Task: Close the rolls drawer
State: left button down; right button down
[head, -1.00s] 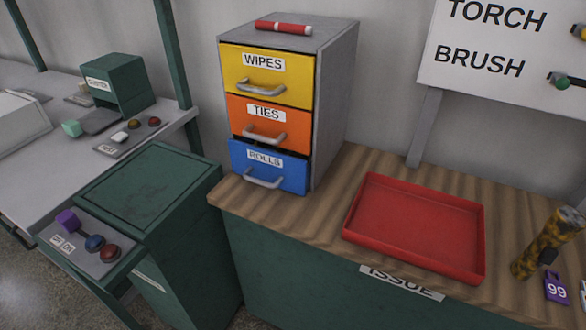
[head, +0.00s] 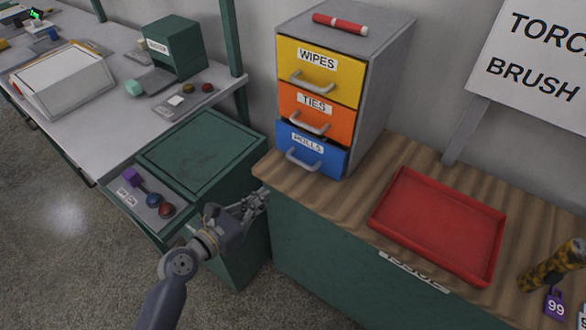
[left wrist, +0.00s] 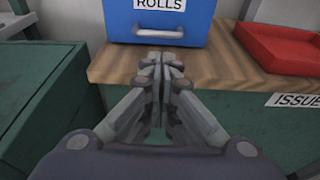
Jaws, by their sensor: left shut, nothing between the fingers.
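The blue ROLLS drawer (head: 308,152) is the lowest of the three drawers in a grey cabinet (head: 375,85) on the wooden bench. Its front stands out a little past the orange TIES drawer (head: 308,110) above it. The ROLLS drawer (left wrist: 185,18) also shows at the top of the left wrist view, with its silver handle (left wrist: 158,33). My left gripper (head: 262,198) is shut and empty, in front of the bench edge, lower and left of the drawer. In the left wrist view its fingertips (left wrist: 161,58) point toward the drawer front, apart from it. My right gripper is not in view.
A red tray (head: 437,228) lies on the bench (head: 330,195) right of the cabinet. A dark green bin (head: 200,150) stands to the left. A red-and-white marker (head: 340,23) lies on top of the cabinet.

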pick_arm(q)
send_near(308, 159)
jog(key=shift+w+d+f, duration=0.7)
jog(key=shift+w+d, duration=0.05)
jog(key=shift+w, duration=0.15)
jog(key=shift+r+x, duration=0.15)
jog(key=shift+x, duration=0.5)
jog(key=shift+r+x, duration=0.15)
jog(key=shift+x, duration=0.55)
jog(key=shift+r, duration=0.15)
